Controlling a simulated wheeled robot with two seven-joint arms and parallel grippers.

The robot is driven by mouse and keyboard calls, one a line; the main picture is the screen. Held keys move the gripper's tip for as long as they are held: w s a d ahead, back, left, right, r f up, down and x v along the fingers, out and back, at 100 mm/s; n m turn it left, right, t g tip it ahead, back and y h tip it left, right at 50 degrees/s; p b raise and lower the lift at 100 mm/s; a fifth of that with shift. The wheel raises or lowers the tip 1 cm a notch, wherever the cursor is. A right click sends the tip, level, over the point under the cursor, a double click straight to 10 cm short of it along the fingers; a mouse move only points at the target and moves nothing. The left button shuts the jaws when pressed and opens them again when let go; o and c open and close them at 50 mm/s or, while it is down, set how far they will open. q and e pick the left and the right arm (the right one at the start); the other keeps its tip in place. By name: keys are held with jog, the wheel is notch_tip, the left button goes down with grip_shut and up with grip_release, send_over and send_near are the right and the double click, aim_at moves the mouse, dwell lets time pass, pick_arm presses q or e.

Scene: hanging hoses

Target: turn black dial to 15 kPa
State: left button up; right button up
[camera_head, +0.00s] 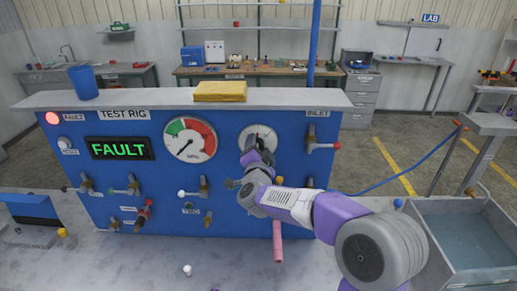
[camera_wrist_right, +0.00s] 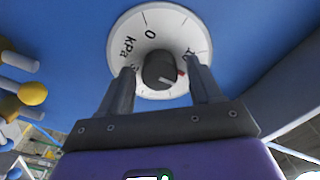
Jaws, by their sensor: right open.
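The black dial (camera_wrist_right: 159,69) sits at the centre of a round white scale plate (camera_wrist_right: 150,18) on the blue panel. In the right wrist view "0" and "kPa" are readable; other numbers are partly hidden by the fingers. A red mark shows on the dial's right side, towards a partly covered number. My right gripper (camera_wrist_right: 164,74) is open, one finger on each side of the dial, with a visible gap to each. In the head view the white plate (camera_head: 258,130) shows above my right gripper (camera_head: 252,150), which hides the dial. My left gripper is not in view.
The blue test rig (camera_head: 105,205) carries a green "FAULT" display (camera_head: 121,148), a red lamp (camera_head: 52,118), a large gauge (camera_head: 190,140) and several valves. A pink hose (camera_head: 277,241) hangs below.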

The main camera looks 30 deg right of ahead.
jog(key=v, duration=0.7)
jog(key=shift+s+b, duration=0.3)
jog(key=shift+b, duration=0.1)
jog(key=shift+a+r, duration=0.1)
jog(key=shift+a, duration=0.05)
